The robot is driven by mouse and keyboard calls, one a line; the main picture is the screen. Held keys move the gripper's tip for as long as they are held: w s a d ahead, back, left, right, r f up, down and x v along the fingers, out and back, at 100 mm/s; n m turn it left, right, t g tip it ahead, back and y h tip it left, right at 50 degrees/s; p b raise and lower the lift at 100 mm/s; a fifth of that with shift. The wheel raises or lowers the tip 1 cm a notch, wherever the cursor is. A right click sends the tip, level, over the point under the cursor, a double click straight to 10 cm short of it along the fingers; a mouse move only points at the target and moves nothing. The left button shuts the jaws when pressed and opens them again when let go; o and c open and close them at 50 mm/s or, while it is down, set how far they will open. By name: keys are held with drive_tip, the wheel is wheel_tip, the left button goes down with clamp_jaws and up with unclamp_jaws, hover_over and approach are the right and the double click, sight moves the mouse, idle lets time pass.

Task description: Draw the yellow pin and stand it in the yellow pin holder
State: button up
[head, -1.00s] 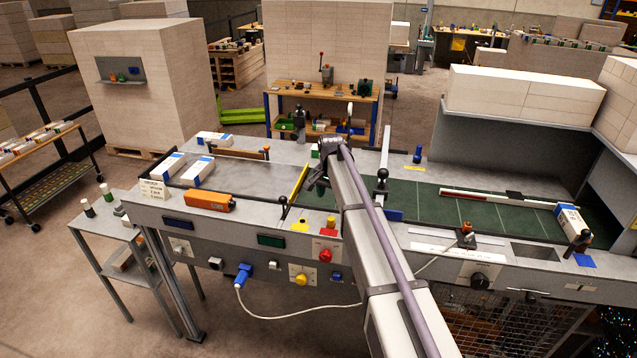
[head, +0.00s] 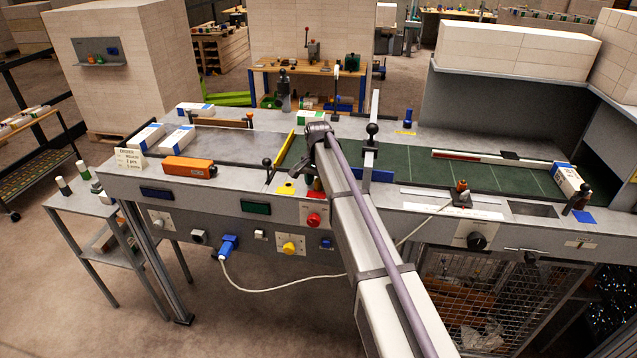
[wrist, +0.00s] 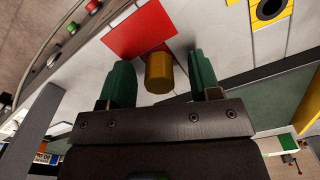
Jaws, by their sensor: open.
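The yellow pin (wrist: 159,73) shows in the wrist view as a short yellow cylinder at the edge of a red square plate (wrist: 140,30). My gripper (wrist: 161,80) has its two green fingers spread, one on each side of the pin, with a gap to each. The pin's lower end is partly hidden by its own head. The yellow pin holder (wrist: 268,10), a yellow plate with a dark round hole, is at the upper right of the wrist view. In the head view the holder (head: 287,189) lies left of the red plate, and my arm hides most of the gripper.
A yellow bar (head: 285,147) and a black-knobbed lever (head: 267,163) stand behind the holder. An orange box (head: 190,167) lies to the left. An upright black-knobbed post (head: 371,150) stands right of my arm. A red button (head: 313,220) is on the front panel.

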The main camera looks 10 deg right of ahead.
sight(318, 180)
drive_tip(key=shift+r, duration=0.1)
clamp_jaws()
idle(0.7)
drive_tip(key=shift+r+p, duration=2.8)
drive_tip(key=shift+p, duration=0.1)
wheel_tip(318, 180, up, 4)
drive_tip(key=p, duration=0.4)
drive_tip(key=shift+r, duration=0.15)
